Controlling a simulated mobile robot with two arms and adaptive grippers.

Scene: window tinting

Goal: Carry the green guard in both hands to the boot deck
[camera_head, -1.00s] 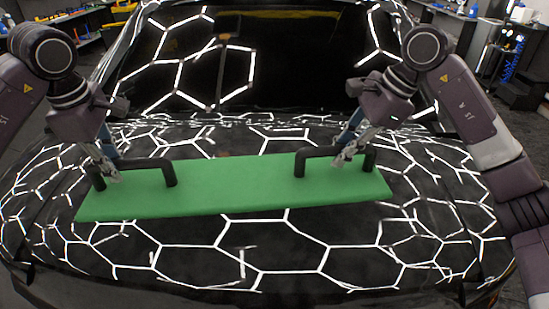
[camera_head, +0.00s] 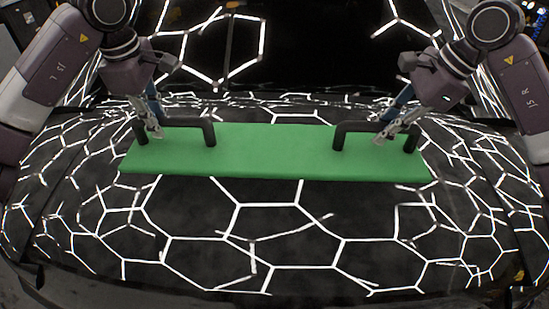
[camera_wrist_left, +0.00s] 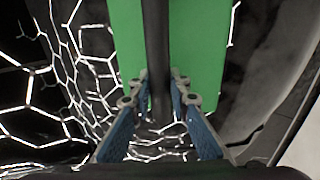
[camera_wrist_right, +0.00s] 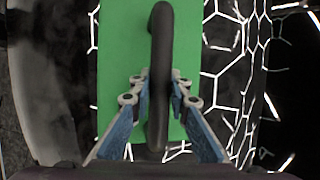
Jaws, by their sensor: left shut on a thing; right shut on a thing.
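The green guard (camera_head: 273,152) is a long flat board with a black handle near each end. It shows level in the head view, over the glossy black boot deck (camera_head: 290,235); whether it touches the deck I cannot tell. My left gripper (camera_head: 155,131) is shut on the left handle (camera_head: 195,122). In the left wrist view the left fingers (camera_wrist_left: 160,88) sit on both sides of the black bar. My right gripper (camera_head: 386,134) is shut on the right handle (camera_head: 350,126). In the right wrist view the right fingers (camera_wrist_right: 160,88) straddle that handle, with green board behind.
The dark rear window (camera_head: 300,50) rises behind the guard. White hexagon reflections cover the car body. The deck in front of the guard is bare.

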